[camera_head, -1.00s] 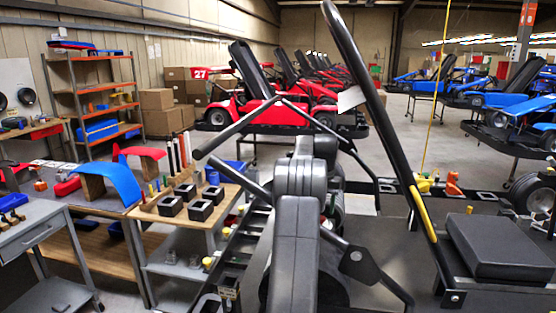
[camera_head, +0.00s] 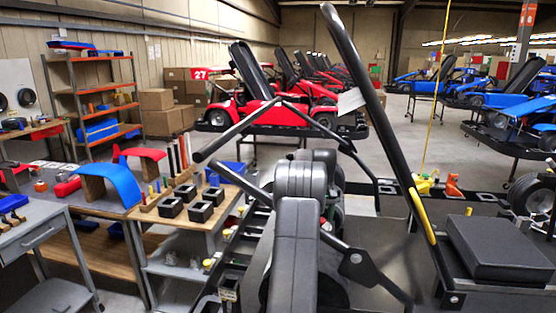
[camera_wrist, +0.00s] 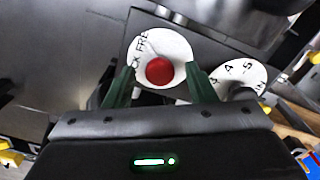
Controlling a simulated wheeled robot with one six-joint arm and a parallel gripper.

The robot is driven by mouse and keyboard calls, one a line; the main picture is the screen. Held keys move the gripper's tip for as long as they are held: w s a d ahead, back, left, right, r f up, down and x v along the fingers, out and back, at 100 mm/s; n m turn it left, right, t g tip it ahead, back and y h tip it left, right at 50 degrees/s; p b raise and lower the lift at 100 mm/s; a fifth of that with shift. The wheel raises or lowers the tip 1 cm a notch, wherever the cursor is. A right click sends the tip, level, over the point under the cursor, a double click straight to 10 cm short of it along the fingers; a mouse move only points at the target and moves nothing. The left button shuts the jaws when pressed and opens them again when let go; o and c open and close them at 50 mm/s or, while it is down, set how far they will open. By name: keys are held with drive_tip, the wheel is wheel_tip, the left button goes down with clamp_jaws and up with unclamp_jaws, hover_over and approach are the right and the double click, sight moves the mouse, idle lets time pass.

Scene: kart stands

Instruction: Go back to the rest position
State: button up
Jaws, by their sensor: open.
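In the wrist view, my gripper (camera_wrist: 160,76) has its two green fingers apart. A white round dial (camera_wrist: 176,40) with black lettering that reads FREE and part of another word lies beyond the fingers. A red round knob (camera_wrist: 159,71) at the dial's lower middle appears between the fingers. I cannot tell how far the fingertips are from it. In the head view, my dark arm stands in the middle, and my gripper is hidden behind it.
A second white dial (camera_wrist: 240,75) with numbers is close to the right finger. A workbench with black square holders (camera_head: 171,206) stands left of my arm. A black kart seat pad (camera_head: 492,248) is at the right. Red karts (camera_head: 257,106) stand behind on stands.

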drive_tip(key=n, duration=0.8)
drive_tip(key=shift+r+n, duration=0.3)
wheel_tip(320, 180, up, 6)
drive_tip(key=shift+r+b, duration=0.15)
drive_tip(key=shift+b, duration=0.35)
drive_tip(key=shift+r, duration=0.35)
drive_tip(key=shift+s, duration=0.1)
